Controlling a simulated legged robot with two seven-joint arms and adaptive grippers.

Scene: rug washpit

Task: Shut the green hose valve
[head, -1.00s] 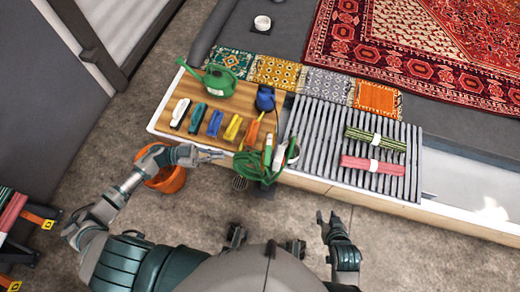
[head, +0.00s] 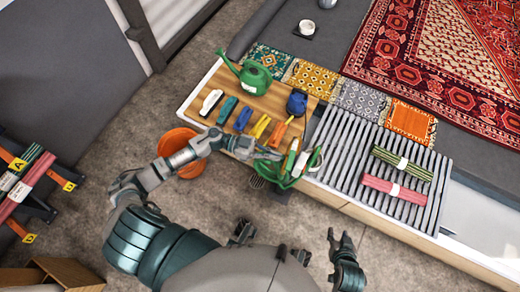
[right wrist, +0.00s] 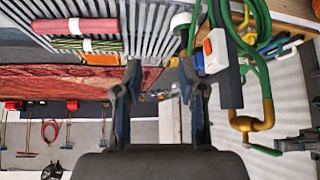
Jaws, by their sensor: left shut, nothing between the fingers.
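A green hose (head: 284,180) hangs at the front edge of the wash bench, with green and white fittings (head: 313,160) around it. The valve itself is too small to single out in the head view. In the right wrist view the green hose (right wrist: 262,40) runs by a brass-yellow curved fitting (right wrist: 263,120). My left gripper (head: 272,153) is shut and empty, right beside the hose bundle; I cannot tell whether it touches. My right gripper (head: 338,242) is open and empty, low in front of the bench; its spread fingers also show in the right wrist view (right wrist: 159,78).
Rolled rugs (head: 397,190) lie on the slatted rack (head: 345,145). An orange bucket (head: 184,150) stands under my left arm. Open floor lies in front.

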